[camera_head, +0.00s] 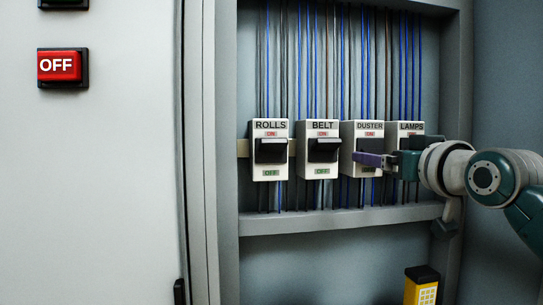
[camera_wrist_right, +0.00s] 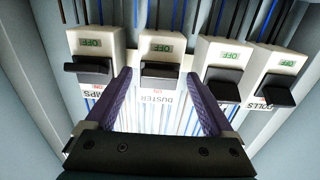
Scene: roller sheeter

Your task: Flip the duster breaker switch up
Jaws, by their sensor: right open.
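The duster breaker (camera_head: 349,140) is a pale block, third in a row, with its name and a red ON label above and an OFF label below. My right gripper (camera_head: 370,159) comes in from the right and its purple fingers cover most of the lever in the head view. In the right wrist view, which is upside down, the duster breaker's black lever (camera_wrist_right: 160,70) sits between the two spread fingertips of the gripper (camera_wrist_right: 158,76). The gripper is open. I cannot tell whether either finger touches the lever. My left gripper is not in view.
The rolls breaker (camera_head: 270,150) and belt breaker (camera_head: 323,150) stand left of the duster breaker, the lamps breaker (camera_head: 411,128) right, partly hidden by my arm. Wires run behind. A ledge (camera_head: 340,219) lies below, with a yellow device (camera_head: 421,292) lower down. A red OFF button (camera_head: 60,66) is left.

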